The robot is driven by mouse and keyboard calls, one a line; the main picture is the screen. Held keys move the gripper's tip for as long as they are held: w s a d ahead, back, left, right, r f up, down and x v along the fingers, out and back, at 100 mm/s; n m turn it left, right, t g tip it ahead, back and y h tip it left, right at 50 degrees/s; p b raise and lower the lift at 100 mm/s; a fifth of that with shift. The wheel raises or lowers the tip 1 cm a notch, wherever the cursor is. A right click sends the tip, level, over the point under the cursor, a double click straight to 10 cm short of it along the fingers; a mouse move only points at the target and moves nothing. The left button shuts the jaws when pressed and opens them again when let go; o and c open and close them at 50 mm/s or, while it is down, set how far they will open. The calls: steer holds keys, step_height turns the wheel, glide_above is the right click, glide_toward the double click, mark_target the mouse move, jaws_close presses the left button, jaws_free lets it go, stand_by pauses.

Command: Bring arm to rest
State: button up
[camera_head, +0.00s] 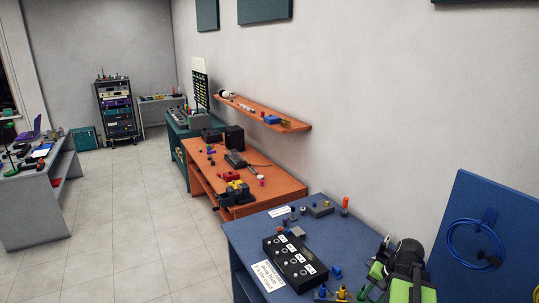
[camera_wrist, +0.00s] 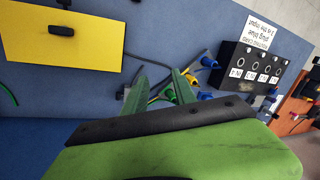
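My gripper (camera_wrist: 160,84) shows in the wrist view as two green pointed fingers that stand apart, with nothing clearly held between them. Below them is a broad green and black part of my own arm. In the head view my green and black arm is at the lower right, over the right end of the blue bench (camera_head: 245,238); its fingertips are too small to make out there. Beyond the fingers in the wrist view lie small plugs, a green and yellow one (camera_wrist: 168,95) and a blue one (camera_wrist: 208,62).
A black box with white labels (camera_head: 294,262) stands on the blue bench beside a printed card (camera_head: 268,276). A blue panel with a coiled blue cable (camera_head: 466,242) is at the right. A yellow panel (camera_wrist: 62,45) shows in the wrist view. The tiled floor (camera_head: 120,225) is clear.

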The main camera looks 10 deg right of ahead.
steer(key=w+a+n, duration=0.1)
steer(key=a+n, duration=0.2)
steer(key=a, duration=0.7)
steer(key=w+a+n+g+h, duration=0.1)
steer(key=w+a+n, duration=0.1)
steer(key=a, duration=0.8)
steer(key=w+a+n+g, duration=0.1)
steer(key=a+n, duration=0.3)
steer(key=a, duration=0.6)
steer(key=shift+w+a+f+n+h, duration=0.3)
steer(key=shift+w+f+h, duration=0.1)
steer(key=shift+w+f, duration=0.1)
steer(key=shift+d, duration=0.15)
